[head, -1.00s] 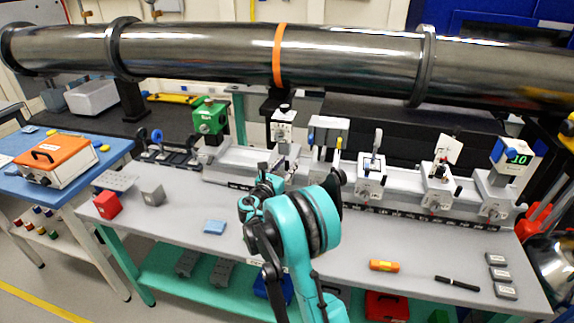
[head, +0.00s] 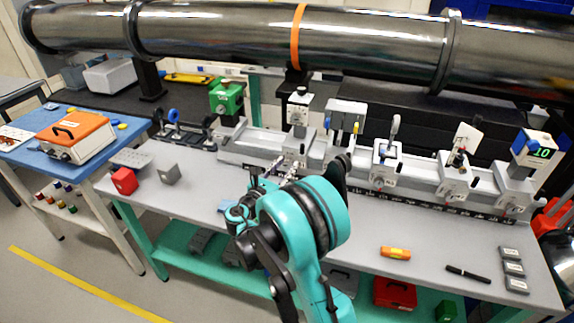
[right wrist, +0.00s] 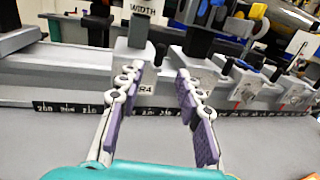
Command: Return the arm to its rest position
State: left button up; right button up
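My right arm (head: 305,215) comes in from the bottom of the head view and reaches over the bench. Its gripper (head: 272,174) is near the front of the rail, partly hidden behind my own arm. In the right wrist view the two fingers of the gripper (right wrist: 160,88) are apart, with purple pads and nothing between them. Beyond the fingertips is a rail carriage (right wrist: 145,85) with a "WIDTH" label above it; I cannot tell whether they touch it. My left gripper is not in view.
The optical rail (head: 250,155) with several carriages runs along the bench (head: 350,230). A large metal pipe (head: 370,38) crosses above it. An orange cylinder (head: 396,253), a black pen (head: 468,273) and grey blocks (head: 513,268) lie front right.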

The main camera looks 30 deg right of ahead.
dwell(0.3)
jog(key=s+a+f+m+y, duration=0.2)
jog(key=s+a+m+y, duration=0.6)
jog(key=s+a+m, duration=0.2)
jog(key=s+a+f+m+g+y, duration=0.1)
jog(key=s+a+f+m+y, duration=0.1)
jog(key=s+a+m+y, duration=0.5)
jog(key=s+a+m, duration=0.4)
jog(key=s+m, duration=0.2)
jog(key=s, duration=0.2)
jog(key=shift+s+m+g+y, duration=0.3)
jog(key=shift+s+m+y, duration=0.05)
jog(key=shift+m+y, duration=0.05)
jog(key=shift+f, duration=0.1)
dwell(0.8)
